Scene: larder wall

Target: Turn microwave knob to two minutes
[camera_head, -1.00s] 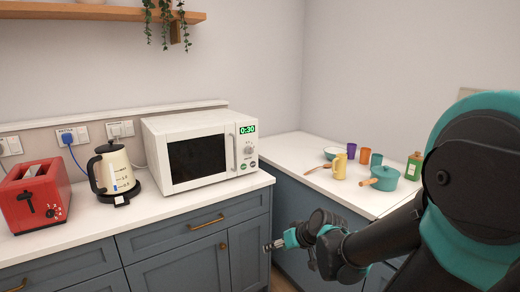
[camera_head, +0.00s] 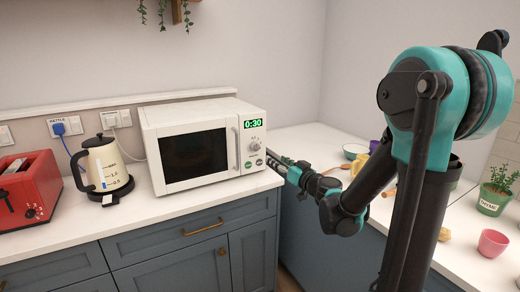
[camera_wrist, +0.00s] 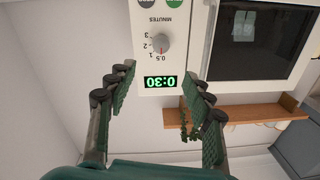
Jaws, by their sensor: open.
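The white microwave (camera_head: 205,110) stands on the counter, door shut. Its display (camera_head: 252,124) reads 0:30. The round grey knob (camera_head: 255,146) is below the display. In the wrist view, which is upside down, the knob (camera_wrist: 161,43) has a MINUTES scale with 0.5, 1, 2 and 3; its red mark appears to point near 0.5. My gripper (camera_head: 273,160) is at the microwave's lower right front, close to the panel. In the wrist view my gripper (camera_wrist: 160,78) is open and empty, its fingers spread either side of the panel, with the knob ahead between them, seemingly untouched.
A cream kettle (camera_head: 103,165) and red toaster (camera_head: 28,190) stand left of the microwave. The right counter holds a bowl (camera_head: 355,151), cups, a pink cup (camera_head: 493,243) and a potted thyme plant (camera_head: 494,190). A wooden shelf (camera_wrist: 250,112) shows in the wrist view.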

